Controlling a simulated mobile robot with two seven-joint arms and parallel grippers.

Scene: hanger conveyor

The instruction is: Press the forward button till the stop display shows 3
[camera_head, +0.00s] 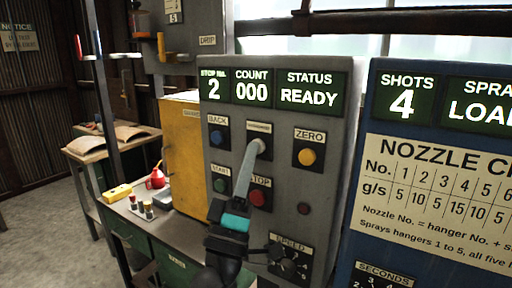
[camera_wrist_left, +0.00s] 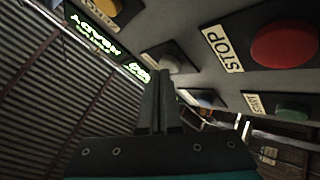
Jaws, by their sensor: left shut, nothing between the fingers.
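The grey control panel (camera_head: 325,150) has a stop display (camera_head: 213,88) reading 2. The forward button (camera_head: 262,146) is a pale button in the top row, between the blue BACK button (camera_head: 217,138) and the yellow ZERO button (camera_head: 306,156). Its label is too small to read. My left gripper (camera_head: 254,150) is shut and empty, its fingers pointing up at the forward button and partly covering it. The pale button (camera_wrist_left: 167,63) shows just beyond the fingertips (camera_wrist_left: 158,75) in the left wrist view. I cannot tell whether they touch. My right gripper is not in view.
A red STOP button (camera_head: 259,197) and a green START button (camera_head: 219,185) sit below, close to my left fingers. The SPEED dial (camera_head: 288,264) is lower right. A blue panel (camera_head: 360,200) stands at right.

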